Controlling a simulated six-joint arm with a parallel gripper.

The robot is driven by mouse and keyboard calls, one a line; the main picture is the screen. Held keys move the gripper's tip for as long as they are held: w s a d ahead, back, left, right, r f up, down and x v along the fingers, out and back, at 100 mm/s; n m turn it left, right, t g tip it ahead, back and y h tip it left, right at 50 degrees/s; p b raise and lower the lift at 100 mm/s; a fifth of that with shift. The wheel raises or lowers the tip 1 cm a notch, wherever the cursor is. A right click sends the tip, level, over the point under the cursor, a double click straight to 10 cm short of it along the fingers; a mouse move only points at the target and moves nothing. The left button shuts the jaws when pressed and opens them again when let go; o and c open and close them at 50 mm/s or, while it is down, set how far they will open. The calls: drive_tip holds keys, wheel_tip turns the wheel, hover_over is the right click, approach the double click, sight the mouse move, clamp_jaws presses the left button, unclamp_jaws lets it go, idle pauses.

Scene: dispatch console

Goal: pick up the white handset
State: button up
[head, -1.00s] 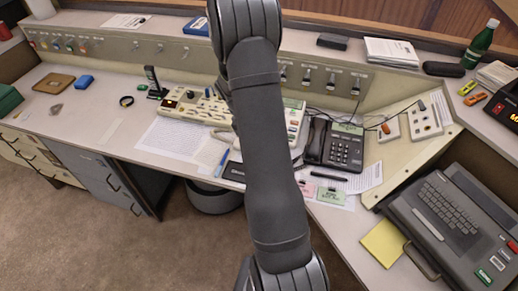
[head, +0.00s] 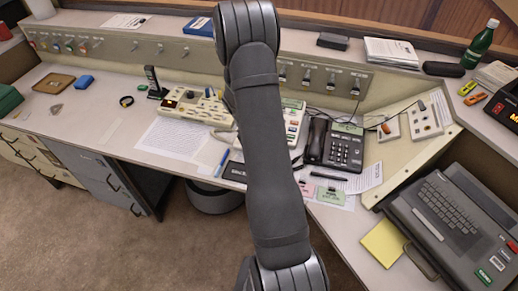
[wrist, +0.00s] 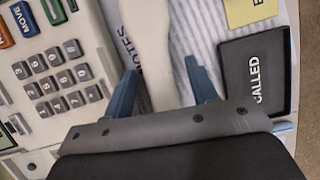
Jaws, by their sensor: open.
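The white handset (wrist: 150,45) lies lengthwise in the upper middle of the wrist view. Its near end reaches in between the two blue fingers of my gripper (wrist: 162,66). The fingers are apart, one on each side of it, with space beside it. I cannot tell the height of the fingertips over it. In the head view a pale part of the handset (head: 211,152) shows just left of my arm; the rest is hidden. My gripper is hidden behind my arm in the head view.
A keypad console (wrist: 50,75) stands close left of my fingers. A black tray marked CALLED (wrist: 257,75) and a yellow note (wrist: 250,10) lie to the right. Printed sheets lie under the handset. A black desk phone (head: 335,145) stands right of my arm.

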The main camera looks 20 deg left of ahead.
drive_tip(key=shift+c, duration=0.2)
clamp_jaws()
drive_tip(key=shift+r, duration=0.1)
